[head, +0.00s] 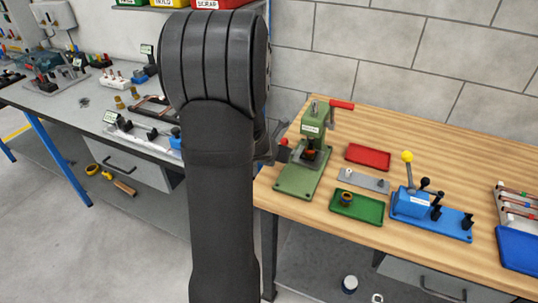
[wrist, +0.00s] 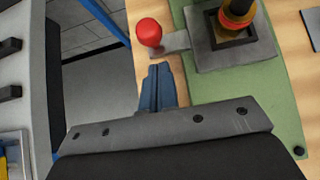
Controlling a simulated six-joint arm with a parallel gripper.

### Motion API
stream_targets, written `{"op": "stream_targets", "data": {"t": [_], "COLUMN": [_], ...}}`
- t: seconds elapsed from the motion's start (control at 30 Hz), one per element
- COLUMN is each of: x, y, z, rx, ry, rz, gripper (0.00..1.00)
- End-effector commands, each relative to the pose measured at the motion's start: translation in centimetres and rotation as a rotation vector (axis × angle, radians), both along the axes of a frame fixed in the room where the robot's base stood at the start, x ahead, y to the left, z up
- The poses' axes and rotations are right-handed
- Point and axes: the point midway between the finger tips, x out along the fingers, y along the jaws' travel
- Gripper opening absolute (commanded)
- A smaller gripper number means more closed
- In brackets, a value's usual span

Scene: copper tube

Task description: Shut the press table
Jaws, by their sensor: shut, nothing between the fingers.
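The green press (head: 313,130) stands on its green base plate (head: 296,185) at the left end of the wooden bench, with a red lever on top. In the wrist view its grey press table (wrist: 262,52) carries a dark square seat with a red, black and brass-coloured part (wrist: 238,15) in it. A grey tab runs left from the table to a red ball knob (wrist: 149,32). My gripper (wrist: 158,72) is shut and empty. Its blue fingertips are just below the knob in the wrist view; I cannot tell whether they touch. In the head view my arm hides most of the gripper.
A red tray (head: 368,157), a grey plate (head: 362,181) and a green tray (head: 357,207) lie right of the press. A blue fixture (head: 412,203) with a yellow-knobbed lever stands farther right. A gap separates this bench from the grey bench (head: 60,100) at left.

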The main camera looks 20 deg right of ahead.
Motion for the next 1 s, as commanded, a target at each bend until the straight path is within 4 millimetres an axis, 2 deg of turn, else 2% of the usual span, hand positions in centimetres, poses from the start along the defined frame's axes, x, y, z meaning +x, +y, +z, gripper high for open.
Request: {"op": "stream_targets", "data": {"t": [0.07,0.53,0.8,1.0], "x": [-1.4,-5.1,-6.4,-6.6], "y": [1.6,5.3,6.5,6.7], "z": [0.0,5.0,6.5,6.7], "rx": [0.0,0.003,0.002,0.004], "ry": [0.003,-0.001,0.001,0.003], "rz": [0.006,0.003,0.002,0.003], "gripper": [0.0,0.0,0.0,0.0]}}
